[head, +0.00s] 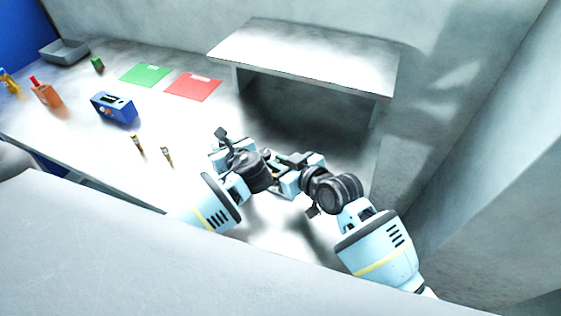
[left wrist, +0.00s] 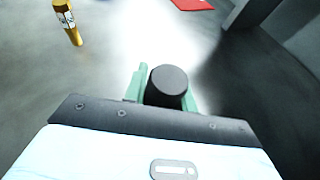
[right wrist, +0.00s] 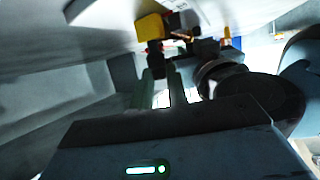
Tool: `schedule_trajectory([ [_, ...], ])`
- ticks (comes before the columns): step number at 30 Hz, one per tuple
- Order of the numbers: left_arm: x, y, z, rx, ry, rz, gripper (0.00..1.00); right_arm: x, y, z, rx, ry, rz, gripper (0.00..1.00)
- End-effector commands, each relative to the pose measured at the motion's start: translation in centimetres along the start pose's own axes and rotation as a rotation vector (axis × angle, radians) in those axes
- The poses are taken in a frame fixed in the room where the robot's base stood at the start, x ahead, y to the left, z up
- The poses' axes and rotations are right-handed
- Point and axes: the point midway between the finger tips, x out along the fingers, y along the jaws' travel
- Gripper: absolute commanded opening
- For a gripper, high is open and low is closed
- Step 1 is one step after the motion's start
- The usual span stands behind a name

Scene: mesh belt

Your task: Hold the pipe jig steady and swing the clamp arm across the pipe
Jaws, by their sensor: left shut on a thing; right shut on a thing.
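My left gripper (head: 268,162) and right gripper (head: 294,168) are close together over the right part of the table, and they largely hide the pipe jig in the head view. In the left wrist view the green fingers are shut on a dark round-topped part (left wrist: 168,82), apparently of the jig. In the right wrist view the green fingers (right wrist: 163,88) are shut on a dark part near their tips, perhaps the clamp arm; it is too dark to tell. A yellow block (right wrist: 150,28) shows just beyond them. The pipe and the clamp arm's angle cannot be made out.
Two small yellow cylinders (head: 138,145) (head: 167,156) stand left of my left gripper. A blue box (head: 113,108), an orange block (head: 46,95), a green mat (head: 146,74) and a red mat (head: 193,87) lie further left. A raised shelf (head: 310,62) stands behind.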

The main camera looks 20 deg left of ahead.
Motion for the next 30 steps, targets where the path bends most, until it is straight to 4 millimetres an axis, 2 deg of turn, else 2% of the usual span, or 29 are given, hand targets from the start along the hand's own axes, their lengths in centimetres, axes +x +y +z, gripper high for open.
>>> schedule_trajectory([
  [6,0.0,0.0,0.1,-0.002,-0.001,-0.001,0.00,0.1,-0.1,0.3,0.003,-0.007,-0.004,0.00],
  [7,0.0,0.0,0.1,-0.002,-0.001,-0.001,0.00,0.1,-0.1,0.3,0.003,-0.006,-0.004,0.19],
  [11,0.0,0.0,0.1,-0.002,-0.001,-0.001,0.00,0.0,-0.1,0.3,0.002,-0.005,-0.003,0.36],
  [12,0.0,0.0,0.1,-0.002,-0.001,-0.001,0.00,0.0,-0.1,0.2,0.001,-0.004,-0.003,0.37],
  [23,0.0,0.0,0.1,-0.002,-0.001,-0.001,0.00,-0.4,-0.1,0.0,0.000,0.000,-0.003,0.37],
  [30,0.0,0.0,0.1,-0.002,-0.001,0.000,0.00,-3.2,0.0,0.1,0.000,0.000,-0.002,0.37],
])
